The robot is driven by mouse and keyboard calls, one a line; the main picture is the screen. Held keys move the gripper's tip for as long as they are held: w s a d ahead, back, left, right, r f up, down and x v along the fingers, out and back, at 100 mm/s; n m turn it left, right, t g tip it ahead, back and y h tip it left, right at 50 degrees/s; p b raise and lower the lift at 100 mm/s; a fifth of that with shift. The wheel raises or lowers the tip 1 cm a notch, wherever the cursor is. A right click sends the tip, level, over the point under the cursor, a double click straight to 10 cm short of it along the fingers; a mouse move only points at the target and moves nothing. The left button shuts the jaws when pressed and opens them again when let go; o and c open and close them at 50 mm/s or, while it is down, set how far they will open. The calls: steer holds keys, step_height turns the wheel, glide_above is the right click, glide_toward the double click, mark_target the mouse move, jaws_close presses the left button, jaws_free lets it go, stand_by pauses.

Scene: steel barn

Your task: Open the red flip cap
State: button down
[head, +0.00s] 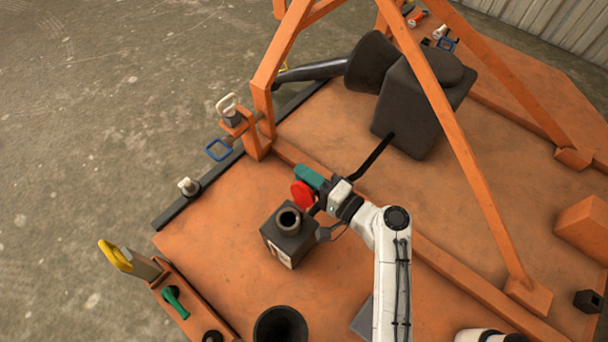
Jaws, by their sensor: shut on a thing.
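The red flip cap (302,195) shows as a round red disc, standing up on edge behind and to the right of the neck of a dark box-shaped container (279,243). The round neck (289,219) is uncovered and its dark opening faces up. My gripper (316,194) comes in from the right and is shut at the cap. The exact finger contact is small and partly hidden. A teal piece (308,177) lies against the cap's far side by my gripper; I cannot tell what it belongs to.
A dark round funnel-like opening (280,328) is at the front. A bracket with a yellow handle (115,256) and a green handle (174,302) is at the front left. Orange frame bars (425,105) and a big dark seat-like block (420,100) stand behind. Orange deck (200,240) left of the container is clear.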

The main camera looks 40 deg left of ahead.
steer(key=shift+d+f+m, duration=0.2)
steer(key=shift+f+m, duration=0.1)
steer(key=shift+f, duration=0.2)
steer(key=c, duration=1.4)
jaws_free()
steer(key=shift+o, duration=1)
steer(key=shift+r, duration=0.2)
steer(key=d+p, duration=0.2)
steer(key=d, duration=0.8)
steer(key=shift+s+d, duration=0.35)
steer(key=shift+s, duration=0.05)
